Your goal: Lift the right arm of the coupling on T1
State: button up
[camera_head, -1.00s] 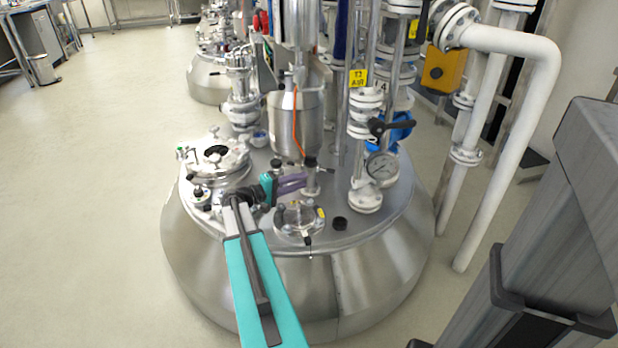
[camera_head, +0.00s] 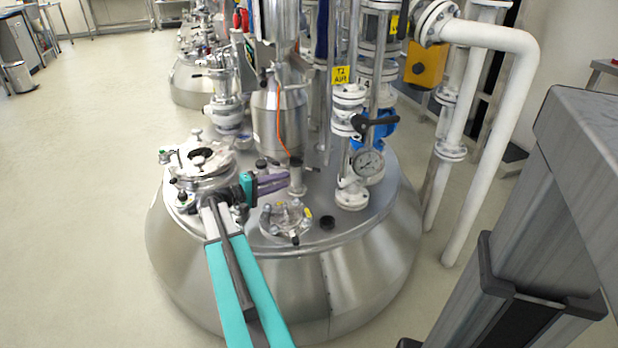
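A steel reactor vessel (camera_head: 370,250) fills the middle of the view. On its lid stands a small upright fitting with a dark cap (camera_head: 297,176), which looks like the coupling. A short thin lever (camera_head: 314,168) sticks out to its right; its other arm is not clear. My gripper (camera_head: 287,181), with purple fingers and a teal body, reaches over the lid from the left. Its fingertips are just left of the fitting, and I cannot tell whether they touch it. The gap between the fingers is too small to judge. Nothing is visibly held.
A round clamped port (camera_head: 287,219) lies in front of the fitting. A manhole (camera_head: 205,165) is left, a hanging steel canister (camera_head: 280,120) behind. A valve pipe with gauge (camera_head: 368,162) and a partly legible yellow tag (camera_head: 340,75) stands right. White pipes (camera_head: 500,130) rise further right.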

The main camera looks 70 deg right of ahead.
aim_at(317, 169)
jog(key=d+b, duration=0.1)
jog(key=b, duration=0.1)
jog(key=d+m+g+y+b, duration=0.1)
jog(key=shift+s+d, duration=0.25)
jog(key=shift+d, duration=0.05)
jog(key=b+x, duration=0.4)
jog(key=x, duration=0.9)
jog(key=shift+s+d, duration=0.25)
jog(key=shift+s, duration=0.05)
grip_shut()
